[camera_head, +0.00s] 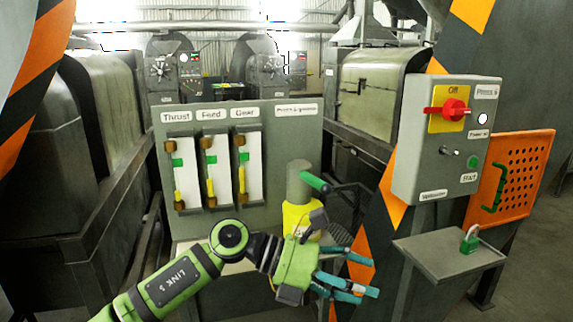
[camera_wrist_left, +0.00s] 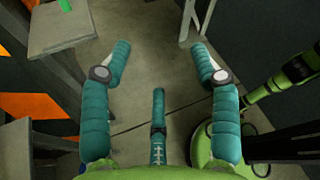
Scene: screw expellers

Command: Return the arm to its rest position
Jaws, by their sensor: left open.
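My left gripper (camera_head: 358,274) is in front of the gauge panel, low in the middle of the head view, with its teal fingers spread and pointing right. It holds nothing. In the left wrist view the gripper (camera_wrist_left: 160,58) also shows its fingers wide apart, with bare floor between them. My left arm (camera_head: 185,281) reaches in from the lower left, bent at the elbow. My right gripper is not in view.
Behind the gripper stand the gauge panel (camera_head: 262,112) and a yellow-based cylinder with a green lever (camera_head: 316,183). To the right are a control box (camera_head: 411,162) with a red switch (camera_head: 452,109), an orange perforated board (camera_head: 522,165) and a small shelf (camera_head: 440,266) bearing a green padlock (camera_head: 469,240).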

